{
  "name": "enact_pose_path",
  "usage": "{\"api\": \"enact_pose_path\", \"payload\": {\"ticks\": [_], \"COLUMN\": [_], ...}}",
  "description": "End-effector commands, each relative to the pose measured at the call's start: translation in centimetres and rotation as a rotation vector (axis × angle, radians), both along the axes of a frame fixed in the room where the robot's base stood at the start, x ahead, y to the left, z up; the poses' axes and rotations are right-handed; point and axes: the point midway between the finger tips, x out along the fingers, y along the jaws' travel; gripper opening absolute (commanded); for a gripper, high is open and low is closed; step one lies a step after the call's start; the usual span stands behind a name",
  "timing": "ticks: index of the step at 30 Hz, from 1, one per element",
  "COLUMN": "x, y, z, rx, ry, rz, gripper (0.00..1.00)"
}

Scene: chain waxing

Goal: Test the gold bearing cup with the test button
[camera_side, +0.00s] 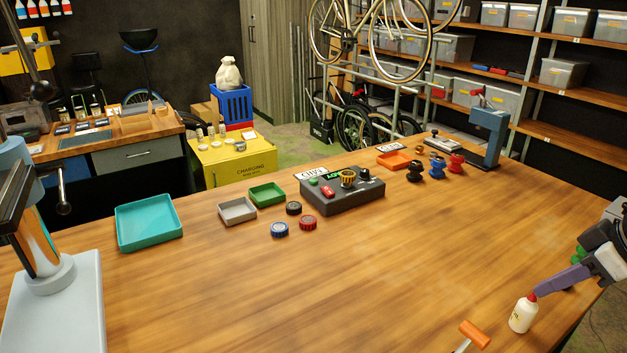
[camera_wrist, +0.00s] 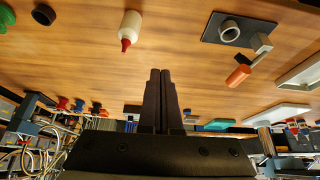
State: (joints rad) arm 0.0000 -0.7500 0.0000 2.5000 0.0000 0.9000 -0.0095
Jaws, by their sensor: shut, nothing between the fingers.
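A gold ribbed cup (camera_side: 347,178) sits on top of a dark tester box (camera_side: 345,198) near the table's back edge in the side view. The box carries a red button (camera_side: 328,191), a green button (camera_side: 313,182), a lit green display and a black knob (camera_side: 365,173). I cannot tell which button is the test button. My gripper (camera_side: 536,296) is at the far right, well away from the box, its tips close to a white bottle's red cap. In the wrist view my gripper (camera_wrist: 160,72) has its dark fingers together with nothing between them.
The white bottle (camera_side: 522,315) and an orange-handled tool (camera_side: 474,334) stand and lie near the front right. Trays, including a teal one (camera_side: 149,224), are further left. The middle table is clear.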

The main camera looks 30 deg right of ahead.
Motion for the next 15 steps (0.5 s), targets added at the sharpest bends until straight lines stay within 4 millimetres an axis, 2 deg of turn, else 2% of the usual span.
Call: {"api": "enact_pose_path", "payload": {"ticks": [7, 11, 15], "x": [0.3, 2.0, 5.2], "y": [0.0, 0.1, 0.2], "z": [0.5, 4.1, 8.9], "rx": [-0.108, -0.233, -0.387], "ry": [-0.012, -0.098, -0.177], "rz": [0.203, 0.398, 0.606], "gripper": [0.00, 0.00, 0.00]}}
